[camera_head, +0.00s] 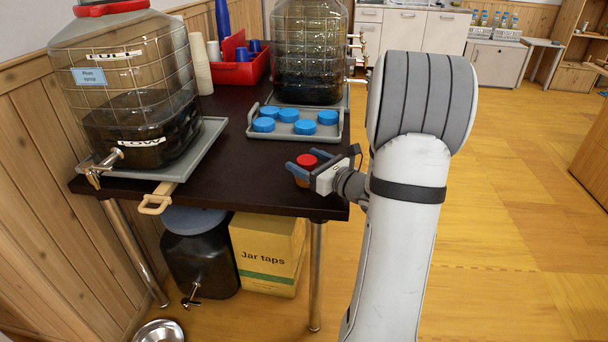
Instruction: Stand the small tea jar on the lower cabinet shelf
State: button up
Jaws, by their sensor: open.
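A small jar (306,161) with a red lid and an amber body stands on the dark table near its front right corner. I cannot read a label on it, so I cannot tell that it is the tea jar. My gripper (304,166) is open at the jar, with its blue fingers beside it just below the lid. The near finger hides part of the jar, and I cannot tell whether the fingers touch it. A wooden shelf unit (575,48) stands at the far right, cut by the picture edge. I cannot tell whether it holds the lower cabinet shelf.
On the dark table (226,172) stand two big tapped jars (140,60) (309,50), a grey tray (333,131) with several blue lids, and a red caddy (236,72). Below are a yellow box (268,238) and a dark jar (198,262). The floor to the right is open.

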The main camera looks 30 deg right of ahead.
jog(key=shift+w+a, duration=0.1)
jog(key=shift+w, duration=0.1)
jog(key=shift+c, duration=0.4)
jog(key=shift+r, duration=0.1)
jog(key=c, duration=1.2)
